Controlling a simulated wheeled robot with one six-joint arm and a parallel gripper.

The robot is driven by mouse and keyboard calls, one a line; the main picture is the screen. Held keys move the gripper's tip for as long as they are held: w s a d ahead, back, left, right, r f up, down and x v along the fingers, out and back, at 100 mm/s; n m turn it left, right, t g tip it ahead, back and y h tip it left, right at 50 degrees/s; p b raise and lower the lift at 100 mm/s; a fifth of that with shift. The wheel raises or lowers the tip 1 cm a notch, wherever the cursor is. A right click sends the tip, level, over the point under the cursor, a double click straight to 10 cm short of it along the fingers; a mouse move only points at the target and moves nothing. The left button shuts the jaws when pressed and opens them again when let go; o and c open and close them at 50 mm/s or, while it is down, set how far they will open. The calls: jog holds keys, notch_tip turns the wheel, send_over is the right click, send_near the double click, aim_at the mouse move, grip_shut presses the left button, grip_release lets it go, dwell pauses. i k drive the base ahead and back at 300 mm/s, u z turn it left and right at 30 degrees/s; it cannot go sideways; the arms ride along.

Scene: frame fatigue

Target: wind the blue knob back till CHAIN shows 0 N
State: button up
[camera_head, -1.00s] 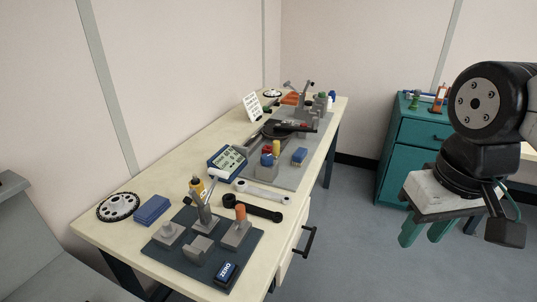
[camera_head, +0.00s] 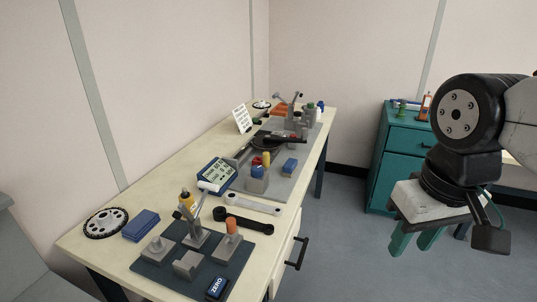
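A blue piece on a grey block (camera_head: 290,166) sits on the far grey mat of the bench; I cannot tell for sure that it is the blue knob. Another small blue piece (camera_head: 320,105) stands at the far end. My gripper (camera_head: 415,243) hangs at the right, over the floor and well away from the bench. Its teal fingers are apart with nothing between them.
The near dark mat (camera_head: 170,264) holds grey fixtures, an orange-topped post and a blue ZERO block (camera_head: 216,287). Wrenches (camera_head: 252,204), a chainring (camera_head: 106,222) and a blue box (camera_head: 141,225) lie around it. A teal cabinet (camera_head: 401,160) stands behind my arm. Floor right of the bench is clear.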

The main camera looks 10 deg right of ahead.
aim_at(256, 170)
jog(key=z, duration=0.05)
jog(key=k, duration=0.5)
jog(key=u, duration=0.65)
jog(key=i, duration=0.9)
jog(key=z, duration=0.5)
